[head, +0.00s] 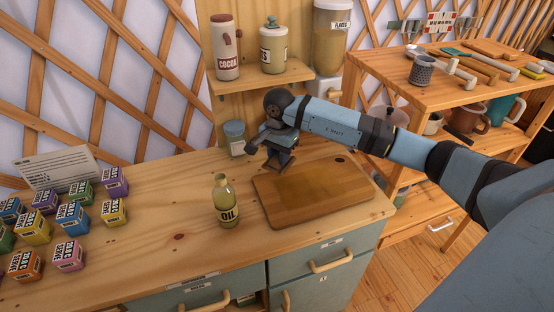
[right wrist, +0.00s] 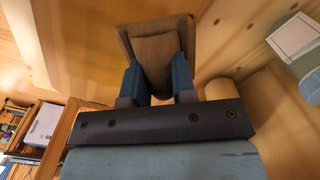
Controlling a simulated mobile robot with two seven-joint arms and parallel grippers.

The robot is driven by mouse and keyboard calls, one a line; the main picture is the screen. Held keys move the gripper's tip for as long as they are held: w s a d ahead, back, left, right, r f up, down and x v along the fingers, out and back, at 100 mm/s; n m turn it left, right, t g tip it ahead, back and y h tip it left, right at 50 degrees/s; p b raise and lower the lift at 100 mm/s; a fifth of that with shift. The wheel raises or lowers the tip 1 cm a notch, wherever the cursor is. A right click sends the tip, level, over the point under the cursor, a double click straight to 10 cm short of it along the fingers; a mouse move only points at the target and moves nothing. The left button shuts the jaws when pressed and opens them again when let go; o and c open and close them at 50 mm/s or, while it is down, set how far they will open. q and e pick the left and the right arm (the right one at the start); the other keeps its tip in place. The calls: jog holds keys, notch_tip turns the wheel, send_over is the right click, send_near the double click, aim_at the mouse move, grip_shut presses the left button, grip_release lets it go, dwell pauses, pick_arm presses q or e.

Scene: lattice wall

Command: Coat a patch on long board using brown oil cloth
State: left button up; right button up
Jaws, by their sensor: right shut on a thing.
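The long board (head: 325,197) lies flat on the wooden counter, with a small dark hole near its far right corner. My right gripper (head: 278,165) is over the board's far left edge, pointing down. In the right wrist view its two blue fingers (right wrist: 157,80) are shut on a brown cloth (right wrist: 157,55), which spreads out beyond them. The head view mostly hides the cloth behind the gripper, and I cannot tell whether it touches the board. An oil bottle (head: 227,205) stands upright just left of the board. My left gripper is not in view.
Several coloured small boxes (head: 70,218) and a white card (head: 58,168) sit on the counter's left. A blue-lidded jar (head: 234,138) stands behind. A shelf (head: 262,77) with canisters is above. A tool-laden rack stands at the right. The counter between boxes and bottle is clear.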

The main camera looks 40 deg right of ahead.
jog(key=shift+r+p, duration=0.35)
jog(key=shift+r, duration=0.9)
